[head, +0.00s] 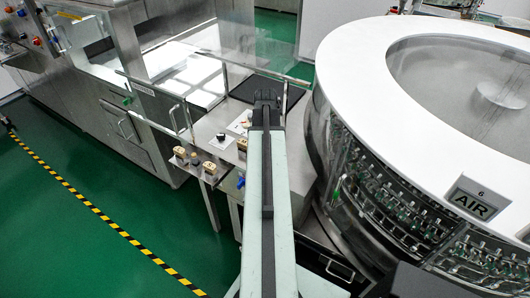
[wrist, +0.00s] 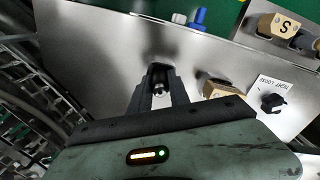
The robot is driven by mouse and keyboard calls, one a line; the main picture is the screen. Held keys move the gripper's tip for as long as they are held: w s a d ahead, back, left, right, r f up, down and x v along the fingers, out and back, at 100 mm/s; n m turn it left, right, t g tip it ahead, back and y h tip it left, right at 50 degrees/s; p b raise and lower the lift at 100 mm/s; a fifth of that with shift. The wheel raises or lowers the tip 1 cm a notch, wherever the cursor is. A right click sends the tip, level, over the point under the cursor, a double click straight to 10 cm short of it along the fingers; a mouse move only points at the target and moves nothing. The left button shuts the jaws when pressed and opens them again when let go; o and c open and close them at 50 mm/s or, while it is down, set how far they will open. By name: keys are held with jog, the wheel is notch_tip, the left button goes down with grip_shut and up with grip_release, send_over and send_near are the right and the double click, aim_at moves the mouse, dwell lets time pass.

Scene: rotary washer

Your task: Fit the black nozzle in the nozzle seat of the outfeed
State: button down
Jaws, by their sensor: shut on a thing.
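My gripper (wrist: 160,92) is shut on a small dark piece with a bright metal end, which I take to be the black nozzle (wrist: 159,76). The fingers hide most of it. In the head view my gripper (head: 266,97) is at the far end of my arm, above the steel table; the nozzle cannot be made out there. In the wrist view the bare steel plate (wrist: 100,55) lies beyond the fingertips. I cannot pick out the nozzle seat in either view.
A tan block (wrist: 225,88) and a black knob (wrist: 272,102) on a TIGHT/LOOSE label are right of my gripper in the wrist view. A blue fitting (wrist: 198,20) is at the plate's far edge. The round washer (head: 345,150) stands close on the right; clear panels (head: 190,105) stand left.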

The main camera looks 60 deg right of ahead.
jog(key=c, duration=1.1)
grip_release()
jog(key=shift+c, duration=0.2)
notch_tip(320, 180, up, 8)
jog(key=p, duration=0.8)
jog(key=shift+r, duration=0.1)
jog(key=shift+f, duration=0.2)
